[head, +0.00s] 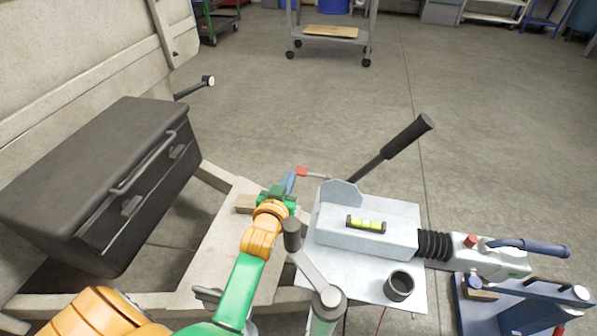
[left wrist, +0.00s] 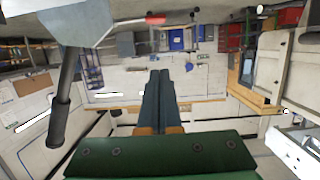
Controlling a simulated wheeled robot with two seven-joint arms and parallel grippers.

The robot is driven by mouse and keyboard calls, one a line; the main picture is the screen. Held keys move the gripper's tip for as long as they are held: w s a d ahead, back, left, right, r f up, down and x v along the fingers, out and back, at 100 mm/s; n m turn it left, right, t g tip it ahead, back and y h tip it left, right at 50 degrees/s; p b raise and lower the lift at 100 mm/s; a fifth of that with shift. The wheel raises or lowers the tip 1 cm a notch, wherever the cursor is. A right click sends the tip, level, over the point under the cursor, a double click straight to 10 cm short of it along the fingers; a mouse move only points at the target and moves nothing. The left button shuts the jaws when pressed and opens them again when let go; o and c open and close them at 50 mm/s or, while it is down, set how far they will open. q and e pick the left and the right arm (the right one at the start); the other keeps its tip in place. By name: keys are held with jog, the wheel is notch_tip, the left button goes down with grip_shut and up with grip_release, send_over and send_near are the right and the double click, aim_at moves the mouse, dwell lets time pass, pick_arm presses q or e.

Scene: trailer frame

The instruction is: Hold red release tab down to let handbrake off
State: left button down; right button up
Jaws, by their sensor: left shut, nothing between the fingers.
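The red release tab (head: 302,171) sits on a thin metal rod beside the grey bracket at the handbrake's foot; it also shows in the left wrist view (left wrist: 155,19). The handbrake lever (head: 408,137) has a black grip and slants up to the right; in the left wrist view its grip (left wrist: 58,122) is at the left. My left gripper (head: 290,181) has its blue fingers shut and empty, just left of the tab. In the left wrist view a gap shows between the fingertips (left wrist: 159,73) and the tab. My right gripper is not in view.
A grey crank handle (head: 316,275) stands close to my left forearm. A spirit level (head: 366,224) lies on the grey housing, with a black cup (head: 398,286) in front. The coupling (head: 490,258) is at the right, a black toolbox (head: 100,180) at the left.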

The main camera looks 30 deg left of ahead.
pick_arm(q)
jog(key=b+x, duration=0.2)
jog(key=x, duration=0.3)
jog(key=b, duration=0.2)
send_over(299, 171)
jog(key=s, duration=0.2)
jog(key=f, duration=0.2)
jog(key=shift+w+d+f+b, duration=0.1)
jog(key=shift+d+f+b, duration=0.2)
jog(key=shift+f, duration=0.3)
jog(key=shift+d+f+b, duration=0.15)
jog(key=shift+f+b, duration=0.2)
jog(key=shift+f, duration=0.7)
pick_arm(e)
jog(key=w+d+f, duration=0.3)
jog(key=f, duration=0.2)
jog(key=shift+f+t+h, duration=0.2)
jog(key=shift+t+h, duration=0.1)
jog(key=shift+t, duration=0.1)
